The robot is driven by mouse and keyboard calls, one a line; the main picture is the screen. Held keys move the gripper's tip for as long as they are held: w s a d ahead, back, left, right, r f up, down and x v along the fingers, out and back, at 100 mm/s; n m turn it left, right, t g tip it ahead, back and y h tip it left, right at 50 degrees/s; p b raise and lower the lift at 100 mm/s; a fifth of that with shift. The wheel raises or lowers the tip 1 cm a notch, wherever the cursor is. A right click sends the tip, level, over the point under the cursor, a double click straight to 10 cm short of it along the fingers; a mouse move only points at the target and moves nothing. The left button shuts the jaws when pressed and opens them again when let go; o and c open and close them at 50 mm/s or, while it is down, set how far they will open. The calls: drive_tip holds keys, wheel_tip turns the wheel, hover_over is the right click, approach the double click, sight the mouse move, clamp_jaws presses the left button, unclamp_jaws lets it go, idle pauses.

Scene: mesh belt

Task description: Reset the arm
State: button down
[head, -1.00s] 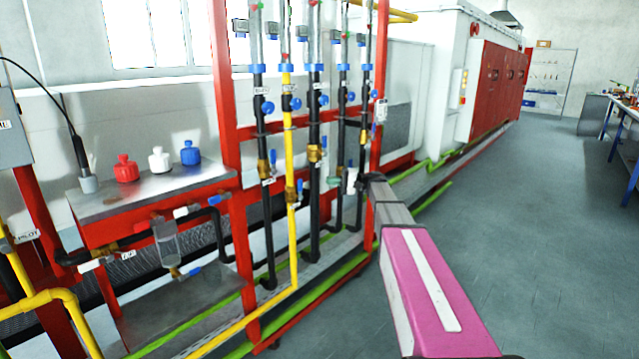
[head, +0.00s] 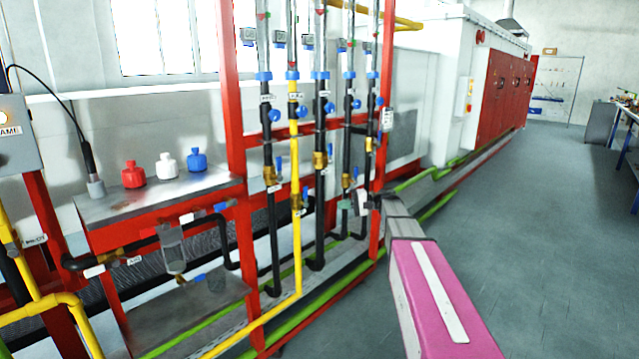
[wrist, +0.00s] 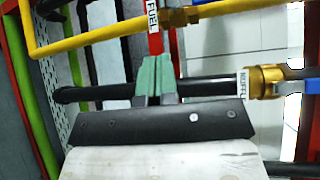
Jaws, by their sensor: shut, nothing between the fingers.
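My arm, with a pink link, reaches forward at the lower right of the head view. My gripper (head: 346,206) is small there, in front of the lower pipes of the red rack. In the wrist view, the green fingers of my gripper (wrist: 154,72) are pressed together and hold nothing. They overlap a black pipe (wrist: 100,93) in that picture; I cannot tell whether they touch it. A yellow pipe (wrist: 95,38) and a label reading FUEL (wrist: 153,17) show just beyond the fingertips.
The red pipe rack (head: 232,120) carries several vertical pipes with blue-handled valves. A metal shelf (head: 150,200) at left holds a red bottle (head: 133,175), a white bottle (head: 166,167) and a blue bottle (head: 197,160). Open grey floor (head: 540,220) lies to the right.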

drive_tip(key=s+a+f+h, duration=0.2)
drive_tip(key=s+f+h, duration=0.3)
drive_tip(key=s+f, duration=0.6)
drive_tip(key=s+d+f+h, duration=0.2)
drive_tip(key=s+f+h, duration=0.1)
drive_tip(key=s, duration=0.3)
drive_tip(key=s+d+f+n+h, duration=0.1)
drive_tip(key=s+d+f+h, duration=0.2)
drive_tip(key=s, duration=0.4)
drive_tip(key=s+d+f+h, duration=0.2)
drive_tip(key=s+f+h, duration=0.3)
drive_tip(key=s+f, duration=0.1)
drive_tip(key=shift+s+d+n, duration=0.3)
drive_tip(key=shift+d, duration=0.05)
